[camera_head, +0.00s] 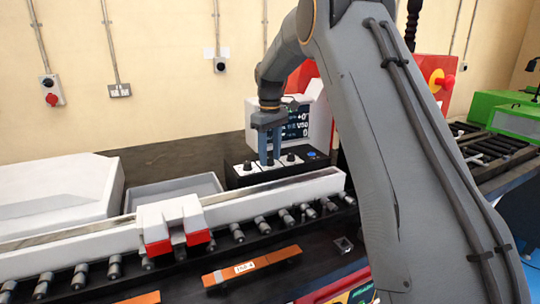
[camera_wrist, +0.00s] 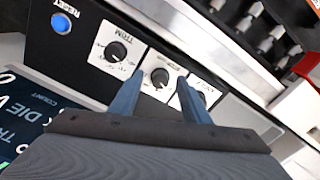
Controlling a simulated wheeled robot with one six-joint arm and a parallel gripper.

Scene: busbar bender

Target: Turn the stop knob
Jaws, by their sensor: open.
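My gripper (camera_wrist: 160,76) is open, its two blue-grey fingers pointing at the control panel. In the wrist view a small black knob (camera_wrist: 160,77) on a white label plate, the middle of three, shows between the fingertips. Its lettering is too small to read surely, so I cannot confirm that it is the stop knob. A gap shows on both sides of it; I cannot tell how deep the fingers reach. In the head view my gripper (camera_head: 269,162) is over the panel and hides most of the middle knob.
The knob marked TRIM (camera_wrist: 116,52) and another knob (camera_wrist: 201,97) flank the middle one closely. A blue RESET button (camera_wrist: 62,23) is beyond TRIM. A display screen (camera_head: 297,124) stands behind the panel. A white rail (camera_head: 275,194) and rollers run in front.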

